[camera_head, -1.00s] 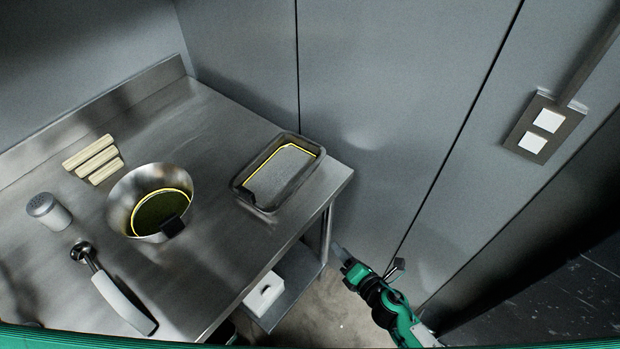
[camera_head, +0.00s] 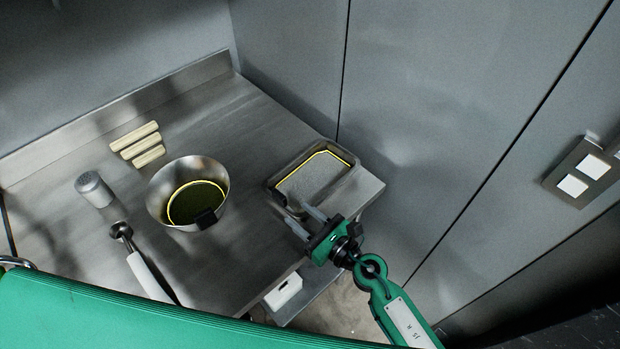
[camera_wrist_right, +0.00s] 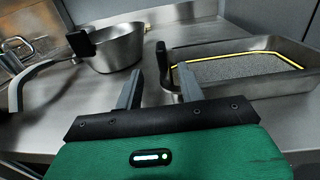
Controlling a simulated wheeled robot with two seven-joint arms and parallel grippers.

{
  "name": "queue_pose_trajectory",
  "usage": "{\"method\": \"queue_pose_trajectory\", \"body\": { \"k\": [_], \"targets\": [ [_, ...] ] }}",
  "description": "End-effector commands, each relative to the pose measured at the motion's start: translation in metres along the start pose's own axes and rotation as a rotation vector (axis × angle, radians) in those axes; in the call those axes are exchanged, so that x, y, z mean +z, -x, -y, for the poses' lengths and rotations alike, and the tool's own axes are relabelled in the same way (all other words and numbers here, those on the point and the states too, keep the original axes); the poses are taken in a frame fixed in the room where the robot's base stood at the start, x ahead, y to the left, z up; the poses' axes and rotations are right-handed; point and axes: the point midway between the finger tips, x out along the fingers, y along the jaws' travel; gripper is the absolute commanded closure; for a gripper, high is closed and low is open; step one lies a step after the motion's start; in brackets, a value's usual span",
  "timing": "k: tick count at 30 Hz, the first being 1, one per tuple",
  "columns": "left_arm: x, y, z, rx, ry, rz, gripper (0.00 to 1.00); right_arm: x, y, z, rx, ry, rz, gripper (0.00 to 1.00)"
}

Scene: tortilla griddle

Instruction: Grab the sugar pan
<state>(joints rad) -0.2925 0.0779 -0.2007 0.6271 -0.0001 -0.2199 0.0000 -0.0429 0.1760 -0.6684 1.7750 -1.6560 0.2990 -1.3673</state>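The sugar pan (camera_head: 339,190) is a rectangular grey metal pan with grainy pale grey contents edged by a yellow line. It sits at the right end of the steel table. A dark upright piece stands at its left end in the right wrist view. My right gripper (camera_head: 306,221) is open and empty at the pan's near left corner. In the right wrist view, the fingers (camera_wrist_right: 158,86) are spread, with the pan (camera_wrist_right: 250,86) just ahead and to the right. I cannot tell whether a finger touches the pan. My left gripper is not in view.
A round metal bowl (camera_head: 217,172) with dark green contents stands left of the pan. Further left are several pale sticks (camera_head: 141,146), a shaker (camera_head: 93,189) and a white-handled tool (camera_head: 148,276). A grey wall (camera_head: 440,130) rises behind the table. A white box (camera_head: 284,291) is on the lower shelf.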

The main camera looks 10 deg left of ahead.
Motion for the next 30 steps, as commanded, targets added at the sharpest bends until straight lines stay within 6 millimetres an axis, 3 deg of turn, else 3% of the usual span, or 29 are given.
{"method": "queue_pose_trajectory", "body": {
  "k": [7,16,26,30],
  "targets": [
    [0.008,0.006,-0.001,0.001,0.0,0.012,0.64,0.004,-0.017,0.001,-0.001,-0.002,0.001,0.61],
    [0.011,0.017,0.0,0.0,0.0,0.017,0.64,0.006,-0.055,0.002,0.0,-0.003,0.001,0.61],
    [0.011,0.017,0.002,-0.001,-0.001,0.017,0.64,0.004,-0.06,0.003,0.0,-0.001,-0.001,0.61],
    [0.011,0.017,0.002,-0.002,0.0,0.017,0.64,0.004,-0.06,0.003,0.0,-0.001,-0.001,0.88]
  ]
}}
